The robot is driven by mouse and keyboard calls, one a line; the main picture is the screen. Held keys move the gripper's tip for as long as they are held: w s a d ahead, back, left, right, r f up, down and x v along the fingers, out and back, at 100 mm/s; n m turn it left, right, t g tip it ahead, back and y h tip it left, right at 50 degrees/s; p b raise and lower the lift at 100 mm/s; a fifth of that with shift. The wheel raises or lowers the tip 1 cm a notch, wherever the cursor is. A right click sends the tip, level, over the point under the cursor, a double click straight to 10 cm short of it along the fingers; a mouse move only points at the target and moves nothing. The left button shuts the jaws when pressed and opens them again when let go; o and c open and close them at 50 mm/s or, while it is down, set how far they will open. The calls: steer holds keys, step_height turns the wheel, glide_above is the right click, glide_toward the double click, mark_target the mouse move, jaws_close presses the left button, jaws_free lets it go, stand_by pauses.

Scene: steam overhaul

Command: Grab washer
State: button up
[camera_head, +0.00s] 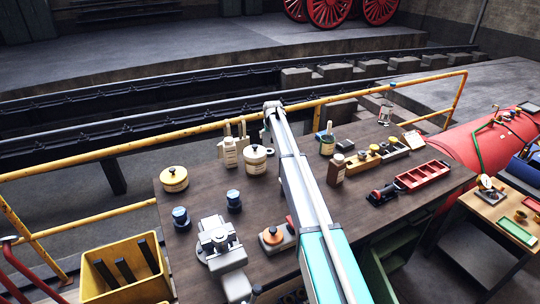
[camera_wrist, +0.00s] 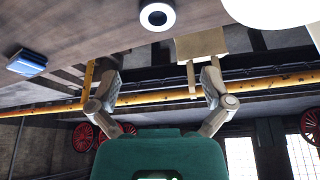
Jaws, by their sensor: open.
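A ring-shaped round thing (camera_wrist: 157,15), dark and white, shows at the top edge of the wrist view, over the brown bench top. It may be the washer, but I cannot be sure. I cannot pick out a washer in the head view, where my arm covers part of the bench. My gripper (camera_wrist: 160,78) is open and empty, its two fingers spread wide, with the ring beyond the fingertips and apart from them. In the head view my gripper (camera_head: 272,108) is at the far end of my arm, near the bench's back edge and the yellow railing.
A yellow railing (camera_head: 120,148) runs behind. A yellow crate (camera_head: 128,270) stands front left.

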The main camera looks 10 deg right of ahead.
steer(key=b, duration=0.6)
glide_toward(269, 150)
steer(key=shift+a+f, duration=0.2)
steer(key=shift+f, duration=1.3)
steer(key=shift+b+x, duration=2.5)
steer(key=shift+x, duration=0.1)
steer(key=shift+d, duration=0.1)
steer(key=c, duration=1.2)
